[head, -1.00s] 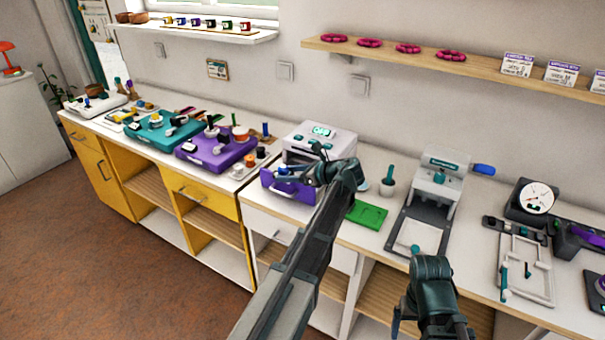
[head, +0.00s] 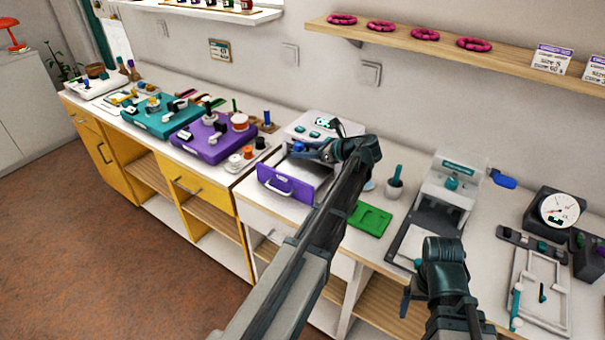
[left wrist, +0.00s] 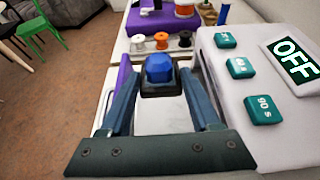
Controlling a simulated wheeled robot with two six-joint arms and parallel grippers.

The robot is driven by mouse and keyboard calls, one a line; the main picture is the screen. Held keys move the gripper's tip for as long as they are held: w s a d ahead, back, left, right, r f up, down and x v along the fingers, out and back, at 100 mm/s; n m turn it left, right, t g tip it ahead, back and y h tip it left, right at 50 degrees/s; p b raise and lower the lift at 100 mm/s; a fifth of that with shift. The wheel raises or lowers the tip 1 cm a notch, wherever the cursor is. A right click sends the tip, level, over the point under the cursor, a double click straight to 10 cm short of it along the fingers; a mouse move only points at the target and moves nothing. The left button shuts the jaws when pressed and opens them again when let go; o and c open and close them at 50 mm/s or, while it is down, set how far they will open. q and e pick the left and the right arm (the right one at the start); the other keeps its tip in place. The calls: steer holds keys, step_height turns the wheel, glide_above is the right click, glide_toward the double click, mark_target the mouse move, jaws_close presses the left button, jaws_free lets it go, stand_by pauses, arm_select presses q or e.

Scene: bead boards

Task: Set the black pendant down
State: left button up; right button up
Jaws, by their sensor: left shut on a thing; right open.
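My left gripper (head: 306,152) is shut on the black pendant, a small dark block (left wrist: 161,89) with a blue faceted top (left wrist: 158,68). In the left wrist view the piece sits between the two fingertips; its underside is hidden. In the head view only its blue top (head: 298,146) shows clearly. The gripper is over the pulled-out drawer with a purple front (head: 289,187) of a white oven (left wrist: 225,100), whose display reads OFF. I cannot tell whether the piece touches the drawer floor (left wrist: 165,122). My right gripper (head: 410,296) is open and empty, low in front of the counter.
Purple (head: 200,140) and teal (head: 158,118) cases and several spools (head: 240,122) stand left of the oven. A green tray (head: 370,219), a pot with a teal tool (head: 394,188) and a grey press (head: 447,200) stand to the right. A shelf (head: 440,55) runs above.

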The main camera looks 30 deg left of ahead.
arm_select(q)
steer(key=b, duration=0.6)
glide_above(305, 179)
step_height(305, 179, down, 6)
steer(key=shift+f, duration=0.1)
step_height(305, 179, down, 4)
steer(key=b, duration=0.3)
steer(key=shift+r, duration=0.2)
steer(key=shift+f+b, duration=0.15)
steer(key=shift+b, duration=0.15)
steer(key=o, duration=1.5)
steer(key=shift+c, duration=0.2)
